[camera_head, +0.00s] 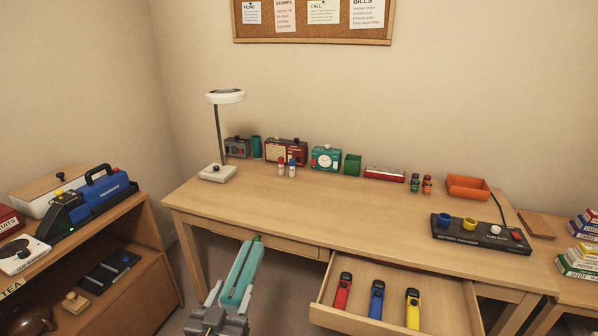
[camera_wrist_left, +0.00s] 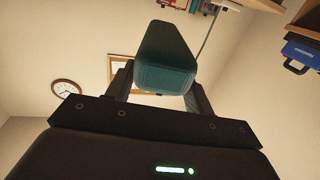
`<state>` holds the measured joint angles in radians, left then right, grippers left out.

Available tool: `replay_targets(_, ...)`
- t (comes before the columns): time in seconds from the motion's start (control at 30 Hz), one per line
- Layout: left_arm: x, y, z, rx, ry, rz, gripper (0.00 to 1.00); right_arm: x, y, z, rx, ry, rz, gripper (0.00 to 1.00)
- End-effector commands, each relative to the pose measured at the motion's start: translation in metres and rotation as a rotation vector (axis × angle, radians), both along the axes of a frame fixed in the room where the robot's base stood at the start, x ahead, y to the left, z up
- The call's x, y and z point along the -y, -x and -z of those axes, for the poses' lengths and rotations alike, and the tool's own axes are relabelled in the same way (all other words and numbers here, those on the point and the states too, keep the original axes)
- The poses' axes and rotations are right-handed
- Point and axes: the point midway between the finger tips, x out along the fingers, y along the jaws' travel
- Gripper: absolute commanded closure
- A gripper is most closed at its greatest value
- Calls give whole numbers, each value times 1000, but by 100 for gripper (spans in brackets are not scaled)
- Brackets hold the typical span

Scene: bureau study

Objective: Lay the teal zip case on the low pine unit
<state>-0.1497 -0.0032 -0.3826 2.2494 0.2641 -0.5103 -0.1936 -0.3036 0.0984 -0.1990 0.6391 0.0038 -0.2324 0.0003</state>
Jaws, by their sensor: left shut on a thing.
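The teal zip case (camera_head: 241,272) is long and narrow and points up and away in front of the desk, with a small green bit at its far end. It also shows end-on in the left wrist view (camera_wrist_left: 165,62). My left gripper (camera_head: 231,300) is shut on its near end, and the case is clear of the desk. A low wooden unit (camera_head: 152,222) stands at the left, with things on its top and lower shelf. Another low wooden surface (camera_head: 567,243) is partly in view at the right. I cannot tell which is the pine unit. My right gripper is out of view.
The desk (camera_head: 330,205) has an open drawer (camera_head: 455,300) with red, blue and yellow tools. The left unit's top holds a blue device (camera_head: 100,190) and a white box (camera_head: 50,190). Boxes (camera_head: 580,262) stack at the right. The desk's middle is clear.

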Motion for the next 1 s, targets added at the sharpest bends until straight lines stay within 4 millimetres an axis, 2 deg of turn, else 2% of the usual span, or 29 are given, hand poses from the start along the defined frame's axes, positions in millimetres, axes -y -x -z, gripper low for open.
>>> replay_targets(0.03,-18,4,-13,4,3,-31,73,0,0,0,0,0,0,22)
replay_targets(0.1,-40,9,-25,4,3,-71,73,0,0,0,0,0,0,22)
replay_targets(0.2,-62,16,-38,2,2,-112,73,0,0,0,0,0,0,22)
replay_targets(0.33,-78,20,-44,-1,0,-145,73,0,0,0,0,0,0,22)
replay_targets(0.8,-78,20,-41,0,0,-145,73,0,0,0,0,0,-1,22)
replay_targets(0.9,-72,21,-44,2,-2,-115,73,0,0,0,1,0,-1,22)
replay_targets(1.0,-57,24,-48,3,-6,-45,73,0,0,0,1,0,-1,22)
